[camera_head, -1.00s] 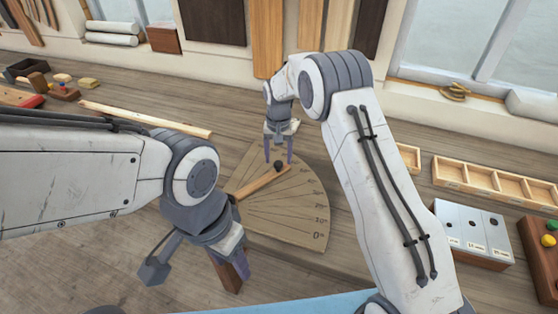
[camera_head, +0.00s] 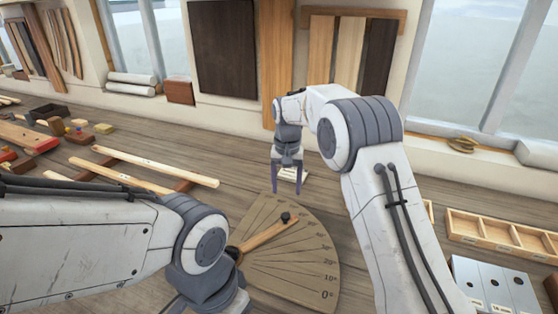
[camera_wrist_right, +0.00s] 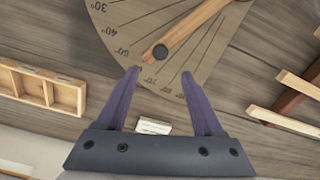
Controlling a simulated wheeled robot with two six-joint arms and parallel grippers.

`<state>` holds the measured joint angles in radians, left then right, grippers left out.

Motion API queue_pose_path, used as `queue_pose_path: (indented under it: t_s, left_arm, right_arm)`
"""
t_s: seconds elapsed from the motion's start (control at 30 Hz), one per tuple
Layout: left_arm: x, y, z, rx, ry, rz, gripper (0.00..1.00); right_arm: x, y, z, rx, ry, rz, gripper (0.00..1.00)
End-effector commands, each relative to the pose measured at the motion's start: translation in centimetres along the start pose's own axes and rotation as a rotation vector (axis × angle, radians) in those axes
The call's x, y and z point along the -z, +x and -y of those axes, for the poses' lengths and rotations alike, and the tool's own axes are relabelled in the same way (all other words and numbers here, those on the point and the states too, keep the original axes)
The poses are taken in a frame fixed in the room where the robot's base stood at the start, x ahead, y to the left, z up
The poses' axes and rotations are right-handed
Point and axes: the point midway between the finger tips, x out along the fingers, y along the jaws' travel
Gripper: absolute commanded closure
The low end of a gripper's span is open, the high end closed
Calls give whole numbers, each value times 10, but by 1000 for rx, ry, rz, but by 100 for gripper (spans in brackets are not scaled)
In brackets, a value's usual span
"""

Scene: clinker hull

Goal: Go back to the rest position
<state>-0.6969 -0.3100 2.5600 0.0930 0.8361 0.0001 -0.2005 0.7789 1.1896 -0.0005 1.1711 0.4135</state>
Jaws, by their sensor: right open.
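My right gripper (camera_head: 286,190) is open and empty, above the bench just beyond the far edge of the protractor board. In the right wrist view its two purple fingers (camera_wrist_right: 160,92) are spread apart with nothing between them. The fan-shaped wooden protractor board (camera_head: 310,268) carries a wooden pointer arm (camera_head: 262,236) with a dark knob (camera_head: 286,217) near its far end. The knob also shows in the right wrist view (camera_wrist_right: 160,52), clear of the fingers. My left arm comes in from the left; its gripper fingers are cut off below the picture edge.
A small white card (camera_head: 293,174) lies behind my right gripper. Wooden strips (camera_head: 155,165) lie at left, near a red-topped block (camera_head: 28,137). A divided wooden tray (camera_head: 490,232) and a metal-topped block (camera_head: 490,285) stand at right. Wood panels (camera_head: 223,48) line the back wall.

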Motion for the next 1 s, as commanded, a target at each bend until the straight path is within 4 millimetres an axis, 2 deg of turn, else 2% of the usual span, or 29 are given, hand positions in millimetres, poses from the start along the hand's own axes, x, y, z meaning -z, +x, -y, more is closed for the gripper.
queue_pose_path:
  t_s: [0.07, 0.17, 0.27, 0.37, 0.47, 0.6, 0.7, 0.83, 0.9, 1.0]
  left_arm:
    - [0, 0, 0, 0, 0, 0, 50]
    - [0, 0, 0, 0, 0, 0, 50]
    - [0, 0, 0, 0, 0, 0, 50]
    - [0, 0, 0, 0, 0, 0, 50]
    - [0, 0, 0, 0, 0, 0, 50]
    - [0, 0, 0, 0, 0, 0, 50]
    - [0, 0, 0, 0, 0, 0, 50]
    - [0, 0, 0, 0, 0, 0, 50]
    - [0, 0, 0, 0, 0, 0, 50]
    - [0, 0, 0, 0, 0, 0, 50]
  right_arm:
    - [-4, -3, 2, 2, -11, -1, 31]
    - [-24, -15, 12, 8, -61, -4, 31]
    - [-67, -36, 25, 20, -157, -6, 31]
    - [-125, -54, 33, 34, -284, -9, 31]
    - [-186, -66, 31, 48, -411, -12, 31]
    - [-270, -69, 11, 66, -585, -16, 31]
    - [-319, -63, -9, 78, -690, -18, 31]
    - [-362, -51, -34, 87, -790, -19, 31]
    - [-376, -46, -43, 90, -824, -20, 31]
    - [-384, -42, -51, 92, -847, -20, 31]
